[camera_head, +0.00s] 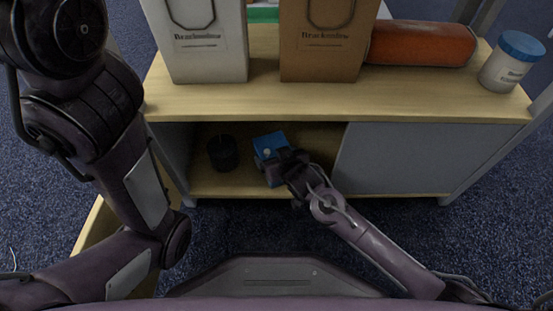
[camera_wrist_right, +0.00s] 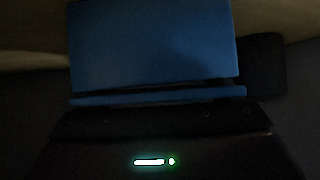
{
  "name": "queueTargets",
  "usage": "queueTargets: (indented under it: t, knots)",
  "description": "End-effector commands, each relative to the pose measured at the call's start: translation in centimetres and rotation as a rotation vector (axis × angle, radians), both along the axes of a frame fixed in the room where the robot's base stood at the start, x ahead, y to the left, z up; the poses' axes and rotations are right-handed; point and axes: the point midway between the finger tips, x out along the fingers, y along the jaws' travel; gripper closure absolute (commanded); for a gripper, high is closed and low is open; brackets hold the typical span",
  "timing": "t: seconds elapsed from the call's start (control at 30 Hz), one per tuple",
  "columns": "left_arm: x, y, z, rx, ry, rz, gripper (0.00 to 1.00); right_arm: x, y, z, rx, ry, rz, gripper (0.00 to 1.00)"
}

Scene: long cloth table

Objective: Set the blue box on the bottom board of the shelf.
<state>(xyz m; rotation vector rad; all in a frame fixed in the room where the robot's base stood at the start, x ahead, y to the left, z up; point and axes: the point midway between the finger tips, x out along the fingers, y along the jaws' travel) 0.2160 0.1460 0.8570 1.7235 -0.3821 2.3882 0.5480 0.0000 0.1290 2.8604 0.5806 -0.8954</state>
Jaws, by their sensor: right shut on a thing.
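The blue box (camera_head: 269,143) is inside the open lower bay of the shelf (camera_head: 215,187), over its bottom board. My right gripper (camera_head: 281,165) reaches into the bay from the front and is shut on the box. In the right wrist view the box (camera_wrist_right: 155,45) fills the upper middle, between the dark fingers. I cannot tell whether the box touches the board. My left arm comes in at the left of the head view; its gripper is out of the picture.
A dark round container (camera_head: 223,153) stands on the bottom board left of the box. A grey panel (camera_head: 420,157) closes the bay's right side. The top board (camera_head: 330,99) holds a white bag (camera_head: 207,50), a brown bag (camera_head: 322,55), an orange roll (camera_head: 420,45) and a blue-lidded jar (camera_head: 510,65).

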Motion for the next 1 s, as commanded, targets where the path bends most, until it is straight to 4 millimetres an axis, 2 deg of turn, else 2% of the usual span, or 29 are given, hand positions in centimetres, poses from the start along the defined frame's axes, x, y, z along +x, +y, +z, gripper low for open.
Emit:
queueTargets:
  t: [0.3, 0.33, 0.43, 0.73, 0.87, 1.0]
  knots:
    - [0.0, 0.0, 0.2, 0.001, 0.0, -0.001, 1.0, 0.0, 0.0, -0.1, 0.0, -0.001, 0.0, 0.55]
    - [0.0, 0.0, 0.2, 0.002, 0.001, -0.001, 1.0, 0.0, 0.0, -0.1, -0.001, 0.0, 0.001, 0.12]
    - [0.0, -0.1, 0.2, 0.002, 0.001, 0.001, 1.0, 0.0, 0.0, -0.1, -0.001, 0.0, 0.001, 0.0]
    - [0.2, 0.0, 0.4, 0.002, 0.007, 0.001, 1.0, -0.1, 0.0, 0.4, 0.0, -0.001, 0.0, 0.0]
    - [0.4, -0.1, 1.8, 0.003, 0.008, 0.004, 1.0, -1.4, -0.6, 1.6, -0.002, 0.002, 0.001, 0.0]
    - [1.3, -0.5, 3.2, 0.029, 0.028, 0.029, 1.0, -3.7, -1.6, 3.5, -0.001, 0.003, 0.001, 0.0]
